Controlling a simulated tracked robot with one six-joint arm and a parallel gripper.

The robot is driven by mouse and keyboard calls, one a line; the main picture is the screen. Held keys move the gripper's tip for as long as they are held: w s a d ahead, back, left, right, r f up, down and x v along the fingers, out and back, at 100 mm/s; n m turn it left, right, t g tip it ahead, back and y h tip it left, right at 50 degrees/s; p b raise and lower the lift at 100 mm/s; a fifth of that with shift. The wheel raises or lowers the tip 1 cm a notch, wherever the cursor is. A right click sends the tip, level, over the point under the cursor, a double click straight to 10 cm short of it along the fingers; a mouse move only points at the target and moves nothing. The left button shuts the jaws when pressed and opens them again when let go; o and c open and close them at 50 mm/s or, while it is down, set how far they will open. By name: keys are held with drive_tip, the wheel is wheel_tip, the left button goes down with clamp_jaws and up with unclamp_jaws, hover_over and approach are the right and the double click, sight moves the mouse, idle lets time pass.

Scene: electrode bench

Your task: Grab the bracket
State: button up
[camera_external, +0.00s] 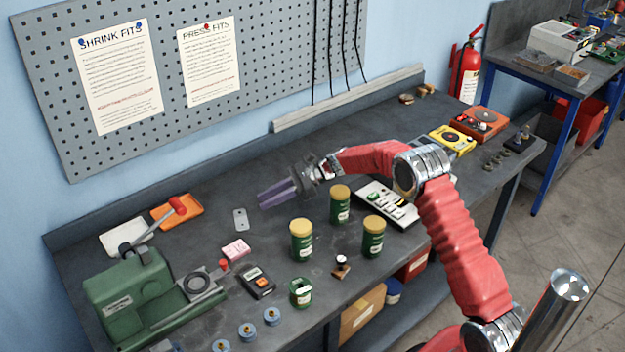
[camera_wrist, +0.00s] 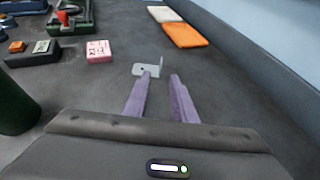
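The bracket (camera_external: 240,220) is a small light-grey metal plate with a hole, lying on the dark bench. In the wrist view the bracket (camera_wrist: 149,70) shows an upright flange at its right end. My gripper (camera_external: 261,199) has purple fingers and is above the bench, to the right of the bracket in the external view. In the wrist view my gripper (camera_wrist: 160,75) is open, with a gap between the fingers and nothing held. The bracket lies just beyond the fingertips, more towards the left finger, whose tip overlaps its lower edge in the picture.
Green jars with yellow lids (camera_external: 302,240) stand to the right of the bracket. A pink box (camera_external: 236,249) and a black meter (camera_external: 256,282) lie in front. An orange tray (camera_external: 177,211) and a green machine (camera_external: 130,290) are to the left. Bench around the bracket is clear.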

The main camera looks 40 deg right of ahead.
sight(244, 210)
drive_tip(key=shift+x, duration=1.6)
drive_tip(key=shift+x, duration=2.65)
drive_tip(key=shift+r, duration=0.2)
clamp_jaws()
